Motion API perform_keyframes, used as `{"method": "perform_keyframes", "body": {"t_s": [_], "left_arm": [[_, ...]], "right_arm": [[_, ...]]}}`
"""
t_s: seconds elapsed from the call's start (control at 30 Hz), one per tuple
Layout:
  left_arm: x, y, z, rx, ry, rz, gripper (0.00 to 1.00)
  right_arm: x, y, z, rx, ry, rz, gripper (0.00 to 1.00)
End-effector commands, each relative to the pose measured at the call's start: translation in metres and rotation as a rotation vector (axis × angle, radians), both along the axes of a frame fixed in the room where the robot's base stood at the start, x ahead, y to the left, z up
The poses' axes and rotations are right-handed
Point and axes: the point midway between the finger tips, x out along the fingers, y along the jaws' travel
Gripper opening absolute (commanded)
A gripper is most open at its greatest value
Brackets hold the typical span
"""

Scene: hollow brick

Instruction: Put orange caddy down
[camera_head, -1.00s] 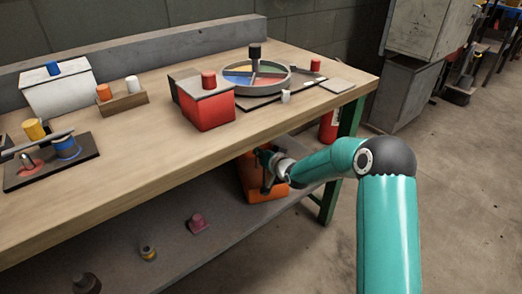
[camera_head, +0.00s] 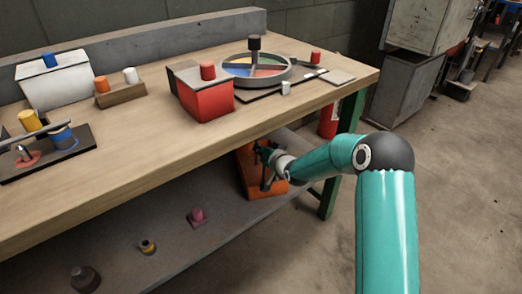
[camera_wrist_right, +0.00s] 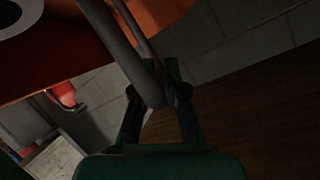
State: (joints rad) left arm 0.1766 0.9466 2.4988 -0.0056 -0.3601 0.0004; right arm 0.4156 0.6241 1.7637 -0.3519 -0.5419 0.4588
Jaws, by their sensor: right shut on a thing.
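The orange caddy (camera_head: 247,172) is at the lower shelf, under the right part of the bench top, which hides its upper part. My right gripper (camera_head: 265,168) is at the caddy, in front of it. In the right wrist view the gripper fingers (camera_wrist_right: 160,92) are shut on the caddy's grey bar handle (camera_wrist_right: 120,45), and the orange body (camera_wrist_right: 50,55) shows at the upper left. The caddy's base looks at or very near the shelf surface; I cannot tell whether it touches. My left gripper is not in view.
The lower shelf (camera_head: 225,238) holds a pink knobbed piece (camera_head: 197,216), a small yellow-banded piece (camera_head: 148,247) and a dark piece (camera_head: 85,279), all left of the caddy. A green bench leg (camera_head: 329,197) stands close to its right.

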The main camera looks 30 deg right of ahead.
Motion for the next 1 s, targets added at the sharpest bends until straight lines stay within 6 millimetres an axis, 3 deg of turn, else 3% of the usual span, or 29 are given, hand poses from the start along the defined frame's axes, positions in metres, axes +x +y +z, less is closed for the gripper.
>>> {"method": "perform_keyframes", "body": {"t_s": [0.03,0.07,0.23,0.67,1.0], "left_arm": [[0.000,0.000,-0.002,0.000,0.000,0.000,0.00],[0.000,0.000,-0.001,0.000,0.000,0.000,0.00],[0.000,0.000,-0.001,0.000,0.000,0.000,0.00],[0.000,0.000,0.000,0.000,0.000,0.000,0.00],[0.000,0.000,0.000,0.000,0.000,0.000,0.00]], "right_arm": [[0.001,0.000,0.000,-0.002,-0.004,0.000,0.00],[0.001,0.000,0.001,-0.002,-0.004,0.000,0.15],[0.001,0.000,0.001,-0.001,-0.003,0.000,0.41],[-0.008,0.001,0.002,0.000,0.002,0.000,0.41],[-0.064,0.006,0.023,0.000,0.000,-0.002,0.41]]}}
